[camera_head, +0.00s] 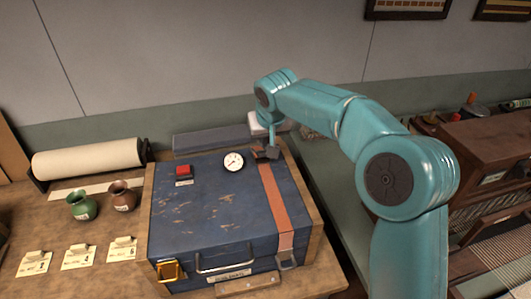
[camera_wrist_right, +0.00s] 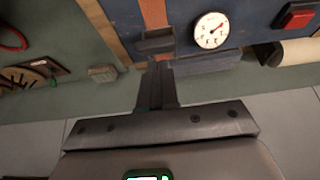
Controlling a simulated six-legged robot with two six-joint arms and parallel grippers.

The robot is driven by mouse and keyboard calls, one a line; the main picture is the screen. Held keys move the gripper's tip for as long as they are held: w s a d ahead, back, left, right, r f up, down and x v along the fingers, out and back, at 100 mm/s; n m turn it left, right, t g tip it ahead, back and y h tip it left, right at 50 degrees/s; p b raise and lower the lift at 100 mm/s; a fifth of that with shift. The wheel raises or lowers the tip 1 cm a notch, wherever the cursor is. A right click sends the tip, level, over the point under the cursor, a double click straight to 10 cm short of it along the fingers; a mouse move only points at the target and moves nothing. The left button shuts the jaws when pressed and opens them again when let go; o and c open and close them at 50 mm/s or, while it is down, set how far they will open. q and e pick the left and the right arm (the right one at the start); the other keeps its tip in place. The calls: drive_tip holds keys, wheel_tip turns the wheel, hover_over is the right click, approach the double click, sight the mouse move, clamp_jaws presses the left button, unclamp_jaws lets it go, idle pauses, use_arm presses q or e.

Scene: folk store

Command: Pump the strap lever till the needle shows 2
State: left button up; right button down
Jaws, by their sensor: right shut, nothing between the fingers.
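A worn blue case (camera_head: 200,215) lies on the table, with an orange strap (camera_head: 274,200) running down its right side. A dark strap lever (camera_head: 264,153) sits at the strap's far end; in the right wrist view the lever (camera_wrist_right: 155,42) is a grey block across the strap. A round white gauge (camera_head: 234,161) is left of the lever; it also shows in the right wrist view (camera_wrist_right: 211,31), its number too small to read surely. My right gripper (camera_wrist_right: 158,68) is shut and empty, its tips right at the lever; I cannot tell whether they touch. My left gripper is not in view.
A red button (camera_head: 183,171) is left of the gauge. A brass latch (camera_head: 169,271) and a handle (camera_head: 226,265) are on the case's front. Green (camera_head: 82,206) and brown (camera_head: 122,196) vases, several cards and a paper roll (camera_head: 87,158) stand left. A wooden cabinet (camera_head: 486,149) stands right.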

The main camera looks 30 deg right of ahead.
drive_tip(key=shift+f, duration=0.15)
idle(0.3)
drive_tip(key=shift+s+f+b, duration=0.15)
drive_tip(key=shift+f+b, duration=1)
drive_tip(key=shift+b, duration=0.05)
drive_tip(key=shift+s+f+b, duration=0.15)
drive_tip(key=shift+f+b, duration=0.95)
drive_tip(key=shift+b, duration=0.05)
drive_tip(key=shift+r, duration=0.1)
wheel_tip(320, 180, up, 9)
drive_tip(key=p, duration=0.8)
